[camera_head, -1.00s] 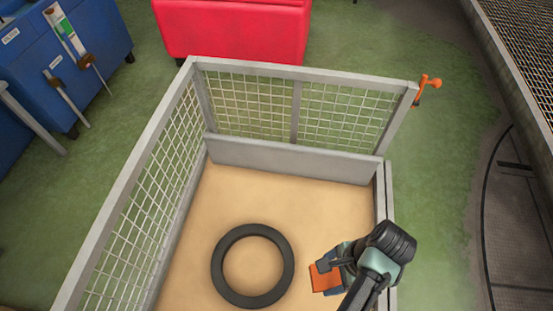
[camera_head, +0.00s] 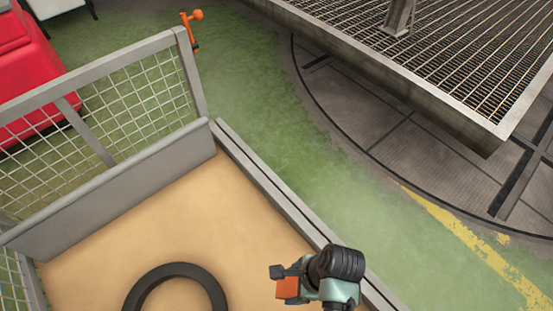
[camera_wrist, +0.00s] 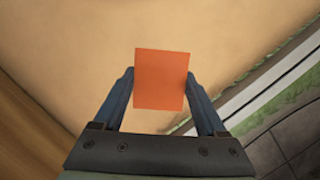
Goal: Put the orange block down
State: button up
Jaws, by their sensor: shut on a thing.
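The orange block (camera_head: 287,288) is held by my gripper (camera_head: 283,282) above the tan floor of the mesh-sided pen, near its right-hand rail. In the wrist view the orange block (camera_wrist: 161,79) sits between the two blue-grey fingers of my gripper (camera_wrist: 160,88), with tan floor behind it. The fingers are shut on it. The height of the block above the floor is hard to tell.
A black ring (camera_head: 178,290) lies on the tan floor (camera_head: 190,220) left of my gripper. A grey mesh fence (camera_head: 100,100) bounds the pen at the back. Beyond the right rail (camera_head: 270,185) lie green ground and a raised grated platform (camera_head: 420,60).

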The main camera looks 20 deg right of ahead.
notch_tip(320, 180, down, 10)
jog(key=b, duration=0.4)
jog(key=shift+f, duration=0.1)
jog(key=o, duration=1.3)
jog(key=shift+o, duration=0.2)
